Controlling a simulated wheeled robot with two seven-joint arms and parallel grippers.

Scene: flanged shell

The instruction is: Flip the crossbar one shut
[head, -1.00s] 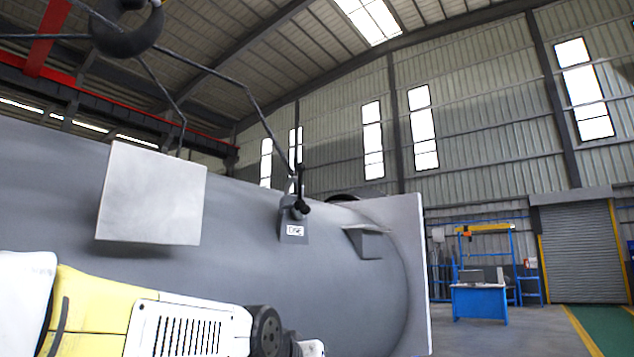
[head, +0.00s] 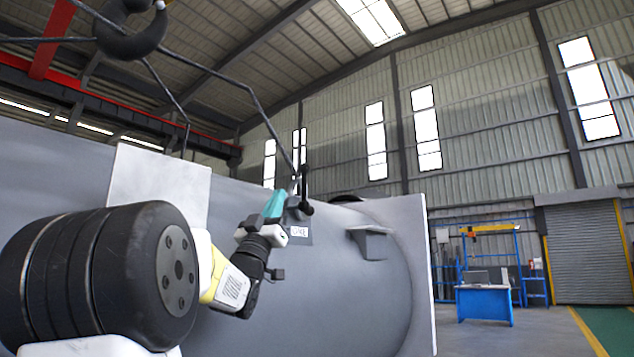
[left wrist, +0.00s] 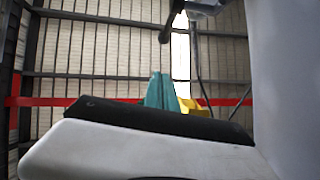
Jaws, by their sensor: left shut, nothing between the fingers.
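A black crossbar handle (head: 304,188) stands on a small grey mount with a white label (head: 300,232) on the side of the large grey shell (head: 340,290). The label's lettering is too blurred to read surely. My left gripper (head: 275,203), with teal fingers, is shut and empty just left of the handle. I cannot tell whether it touches the handle or mount. In the left wrist view, the teal fingertips (left wrist: 158,92) point up, and a dark rod-like part, seemingly the handle (left wrist: 172,27), shows above them. My right gripper is not in view.
A pale square plate (head: 160,185) is on the shell left of the mount, and a grey bracket (head: 372,243) sticks out to its right. The shell ends in a flange (head: 422,275). A blue workbench (head: 485,303) stands far off.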

